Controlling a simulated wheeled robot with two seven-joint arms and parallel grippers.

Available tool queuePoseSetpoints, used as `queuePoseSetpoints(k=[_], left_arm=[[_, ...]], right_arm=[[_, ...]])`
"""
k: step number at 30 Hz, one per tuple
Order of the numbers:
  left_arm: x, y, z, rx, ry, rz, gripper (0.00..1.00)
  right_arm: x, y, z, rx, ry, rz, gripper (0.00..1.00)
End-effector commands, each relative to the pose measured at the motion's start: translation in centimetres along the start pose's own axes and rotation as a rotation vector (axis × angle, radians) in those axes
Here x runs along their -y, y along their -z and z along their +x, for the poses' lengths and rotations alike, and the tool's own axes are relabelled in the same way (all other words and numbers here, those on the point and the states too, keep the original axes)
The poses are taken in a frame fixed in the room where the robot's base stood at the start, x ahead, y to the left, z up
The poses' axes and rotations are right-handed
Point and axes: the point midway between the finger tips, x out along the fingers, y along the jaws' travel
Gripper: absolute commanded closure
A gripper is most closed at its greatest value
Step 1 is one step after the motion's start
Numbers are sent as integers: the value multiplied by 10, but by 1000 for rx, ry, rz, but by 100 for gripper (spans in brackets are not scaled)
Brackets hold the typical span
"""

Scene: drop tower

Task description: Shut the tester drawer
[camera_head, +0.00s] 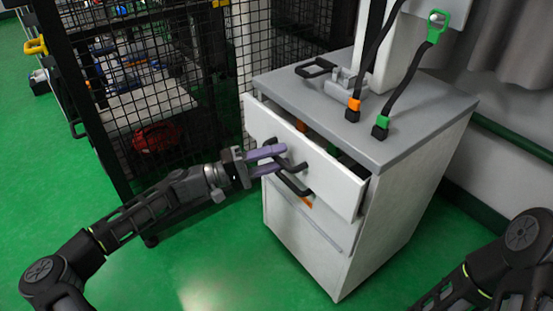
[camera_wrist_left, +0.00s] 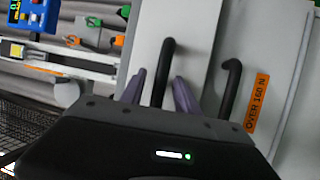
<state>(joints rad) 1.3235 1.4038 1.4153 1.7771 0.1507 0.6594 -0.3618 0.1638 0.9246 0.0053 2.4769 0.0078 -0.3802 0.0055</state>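The tester drawer (camera_head: 325,172) is the top drawer of a white cabinet (camera_head: 390,215) with a grey top. It stands partly pulled out; a gap behind its front shows orange and green things inside. My left gripper (camera_head: 285,157) has purple fingers, one on each side of a handle part. In the left wrist view, small gaps show between the fingers (camera_wrist_left: 160,80) and the handle. The rest of the handle is hidden behind the gripper body. My right gripper is out of view.
A tester with black straps, one orange-ended (camera_head: 354,104) and one green-ended (camera_head: 380,128), stands on the cabinet top. A black mesh cage (camera_head: 150,90) stands left of the cabinet. Orange label (camera_wrist_left: 257,103) reads "OVER 160 N". Green floor is free in front.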

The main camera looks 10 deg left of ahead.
Motion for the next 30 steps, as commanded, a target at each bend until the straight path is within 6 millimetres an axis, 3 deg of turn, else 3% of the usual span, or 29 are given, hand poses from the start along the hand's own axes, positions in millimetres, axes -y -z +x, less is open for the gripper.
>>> queuePoseSetpoints(k=[6, 20, 30], left_arm=[[0, 0, 0, 0, 0, 0, 63], [0, 0, 0, 0, 0, 0, 100], [0, 0, 0, 1, 0, 0, 100]], right_arm=[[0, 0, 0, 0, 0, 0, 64], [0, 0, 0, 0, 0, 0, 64], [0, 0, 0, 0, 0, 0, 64]])
